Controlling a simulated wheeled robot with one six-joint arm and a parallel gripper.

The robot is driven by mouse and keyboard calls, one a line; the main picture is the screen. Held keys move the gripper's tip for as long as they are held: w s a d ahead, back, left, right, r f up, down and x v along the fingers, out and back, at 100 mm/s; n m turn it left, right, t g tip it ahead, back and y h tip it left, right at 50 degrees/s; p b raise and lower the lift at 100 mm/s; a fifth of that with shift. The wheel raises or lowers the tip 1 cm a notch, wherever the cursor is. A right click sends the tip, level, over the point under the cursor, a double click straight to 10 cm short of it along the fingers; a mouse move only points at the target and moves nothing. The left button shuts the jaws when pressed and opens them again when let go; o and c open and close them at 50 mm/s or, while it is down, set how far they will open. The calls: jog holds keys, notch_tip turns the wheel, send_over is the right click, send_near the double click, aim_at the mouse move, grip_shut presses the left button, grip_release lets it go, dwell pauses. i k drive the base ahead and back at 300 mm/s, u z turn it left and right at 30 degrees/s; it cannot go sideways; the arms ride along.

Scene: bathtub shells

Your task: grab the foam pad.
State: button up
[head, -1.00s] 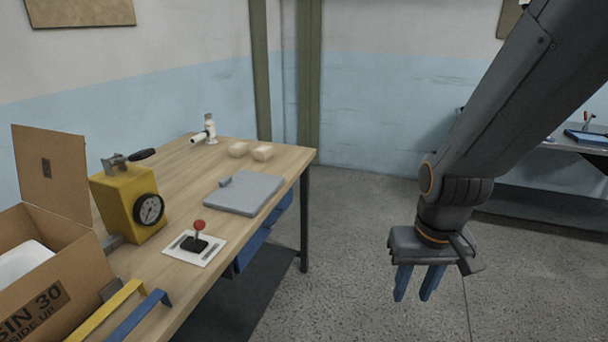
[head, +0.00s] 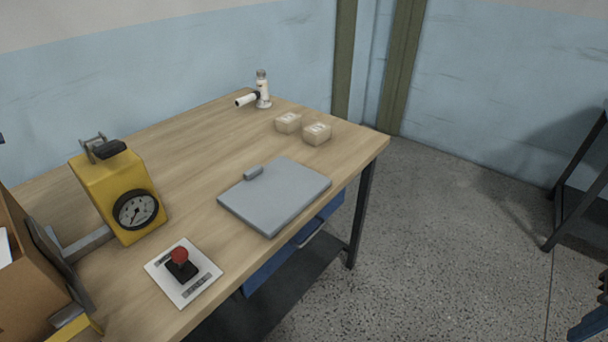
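A flat grey slab (head: 280,200) lies on the wooden table, near its right edge. I cannot tell for sure which of these is the foam pad; the slab has a pad's flat shape. My gripper (head: 588,326) is only partly in view at the lower right edge of the picture. A blue finger shows there, over the floor and well apart from the table. Whether it is open is cut off from view.
Two small tan blocks (head: 317,134) and a white bottle-like fitting (head: 262,90) stand at the table's far end. A yellow gauge box (head: 118,190), a red-knobbed switch plate (head: 183,272) and a cardboard box (head: 25,285) are on the left. Floor (head: 440,240) right of the table is clear.

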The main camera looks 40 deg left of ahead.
aim_at(271, 196)
jog(key=u, duration=0.25)
jog(key=i, duration=0.8)
jog(key=u, duration=1.2)
jog(key=i, duration=0.6)
jog(key=u, duration=0.55)
